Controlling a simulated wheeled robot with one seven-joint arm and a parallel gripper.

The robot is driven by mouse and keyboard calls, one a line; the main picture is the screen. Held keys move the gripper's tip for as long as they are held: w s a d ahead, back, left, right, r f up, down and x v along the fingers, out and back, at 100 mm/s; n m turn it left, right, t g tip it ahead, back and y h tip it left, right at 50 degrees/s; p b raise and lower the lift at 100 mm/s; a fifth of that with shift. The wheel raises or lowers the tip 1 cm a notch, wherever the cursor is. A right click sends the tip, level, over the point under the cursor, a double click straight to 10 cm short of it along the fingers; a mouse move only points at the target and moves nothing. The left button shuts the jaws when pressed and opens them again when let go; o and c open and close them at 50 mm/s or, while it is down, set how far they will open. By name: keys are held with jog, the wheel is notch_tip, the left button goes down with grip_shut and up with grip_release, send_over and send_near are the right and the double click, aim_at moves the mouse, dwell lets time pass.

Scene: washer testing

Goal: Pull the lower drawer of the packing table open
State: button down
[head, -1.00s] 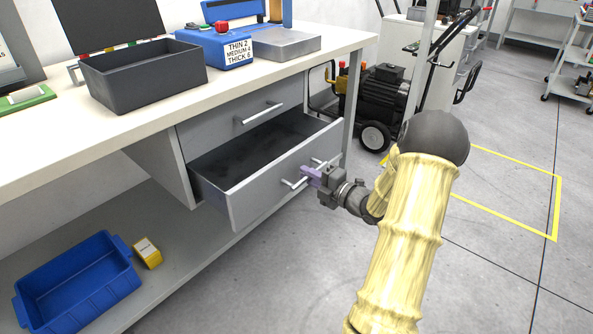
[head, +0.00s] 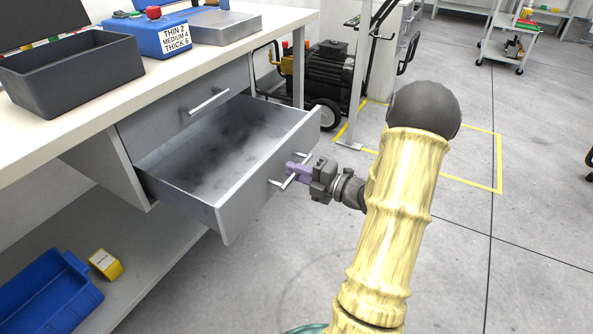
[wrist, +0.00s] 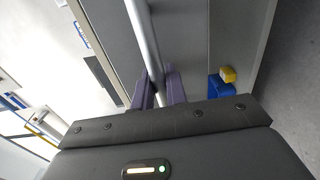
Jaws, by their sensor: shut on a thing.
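The lower drawer (head: 262,183) of the packing table (head: 100,117) stands well out from the table, and its inside looks empty. Its bar handle (head: 289,180) is on the front face. My gripper (head: 297,172) is shut on this handle with its purple fingers. In the wrist view the handle bar (wrist: 146,45) runs between the two fingers (wrist: 164,88). The upper drawer (head: 185,106), with its own bar handle (head: 208,101), is closed above.
A blue bin (head: 50,295) and a yellow box (head: 105,264) lie on the lower shelf. A black machine (head: 322,75) stands behind. Floor right of the drawer is clear.

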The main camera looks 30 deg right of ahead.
jog(key=shift+d, duration=0.3)
jog(key=c, duration=1.6)
grip_release()
jog(key=shift+w, duration=0.1)
jog(key=shift+o, duration=0.6)
jog(key=shift+a, duration=0.15)
jog(key=p+v, duration=0.5)
jog(key=v, duration=1.2)
jog(key=shift+s, duration=0.2)
